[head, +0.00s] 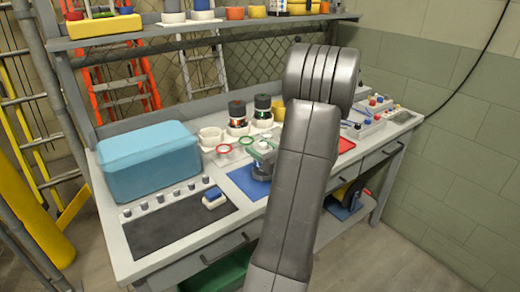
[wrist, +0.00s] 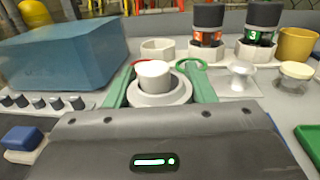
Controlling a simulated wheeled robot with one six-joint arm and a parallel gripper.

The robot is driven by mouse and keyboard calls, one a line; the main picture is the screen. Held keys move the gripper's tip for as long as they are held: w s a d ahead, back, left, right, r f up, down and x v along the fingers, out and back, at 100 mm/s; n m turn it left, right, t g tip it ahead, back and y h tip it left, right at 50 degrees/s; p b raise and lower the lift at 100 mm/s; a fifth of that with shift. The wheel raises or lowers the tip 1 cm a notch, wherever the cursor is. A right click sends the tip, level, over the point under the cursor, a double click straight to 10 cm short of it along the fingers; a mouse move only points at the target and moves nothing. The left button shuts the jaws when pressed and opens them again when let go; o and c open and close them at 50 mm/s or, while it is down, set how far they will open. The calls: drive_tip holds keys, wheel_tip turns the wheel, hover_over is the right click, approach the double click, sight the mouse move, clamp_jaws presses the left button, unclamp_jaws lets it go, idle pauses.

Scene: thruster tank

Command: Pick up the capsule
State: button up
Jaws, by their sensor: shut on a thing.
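My gripper (wrist: 157,82) has green fingers on both sides of a pale round piece with a white knob-like top, which I take to be the capsule (wrist: 154,74). The fingers are shut on it. In the head view my gripper (head: 263,150) is over the blue mat (head: 243,184), left of my arm. The capsule's lower part is hidden by the gripper body in the wrist view. I cannot tell whether it touches the mat.
Two dark canisters (head: 237,112) (head: 263,106) stand in white holders behind. An empty white holder (wrist: 157,49) is left of them. A blue box (head: 150,160) stands at left. A red ring (head: 223,148) lies near my gripper. A red tray (head: 346,145) is at right.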

drive_tip(key=shift+f, duration=0.1)
drive_tip(key=o, duration=1.2)
drive_tip(key=shift+c, duration=0.2)
drive_tip(key=o, duration=0.4)
drive_tip(key=shift+c, duration=0.2)
